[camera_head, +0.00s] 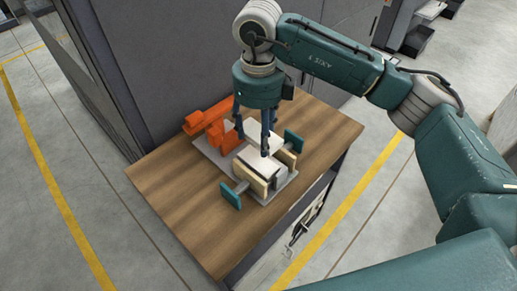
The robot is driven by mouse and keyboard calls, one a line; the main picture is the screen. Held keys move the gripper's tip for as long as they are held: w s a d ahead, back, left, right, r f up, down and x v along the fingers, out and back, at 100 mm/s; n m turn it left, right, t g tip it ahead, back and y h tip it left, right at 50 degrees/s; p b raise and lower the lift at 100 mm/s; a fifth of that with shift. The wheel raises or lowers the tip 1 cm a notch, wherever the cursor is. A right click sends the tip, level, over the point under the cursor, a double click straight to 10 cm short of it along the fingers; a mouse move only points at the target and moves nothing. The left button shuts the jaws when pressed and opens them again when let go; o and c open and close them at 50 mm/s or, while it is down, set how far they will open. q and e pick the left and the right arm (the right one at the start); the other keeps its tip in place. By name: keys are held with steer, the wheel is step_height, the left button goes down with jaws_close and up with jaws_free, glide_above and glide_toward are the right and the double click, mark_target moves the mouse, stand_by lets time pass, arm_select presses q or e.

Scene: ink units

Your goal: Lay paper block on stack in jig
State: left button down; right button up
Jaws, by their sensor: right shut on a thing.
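My right gripper (254,144) points down over the back of the jig, its fingers spread around a pale white block, the paper block (250,129), and shut on it. The fingers hide part of the block, and I cannot tell whether its lower edge touches anything. The jig (250,180) has pale wooden side pieces and teal end handles on a grey base plate. A white stack (259,165) lies between the wooden pieces, just in front of the right fingertip. My left gripper is out of view.
An orange clamp-like device (212,124) stands on the plate behind and left of the jig. The wooden bench top (180,205) is bare at the left and front. A dark grey cabinet wall (160,60) rises behind the bench.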

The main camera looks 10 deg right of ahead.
mark_target(258, 137)
step_height(258, 137, down, 8)
steer(key=shift+r+p, duration=0.15)
steer(key=shift+p, duration=0.65)
steer(key=o, duration=0.8)
steer(key=shift+f+b, duration=0.2)
steer(key=shift+b, duration=0.1)
steer(key=shift+o, duration=0.6)
steer(key=shift+r, duration=0.1)
steer(key=shift+r+p, duration=0.25)
steer(key=shift+p, duration=0.15)
step_height(258, 137, up, 10)
steer(key=b, duration=0.4)
steer(key=shift+r, duration=0.9)
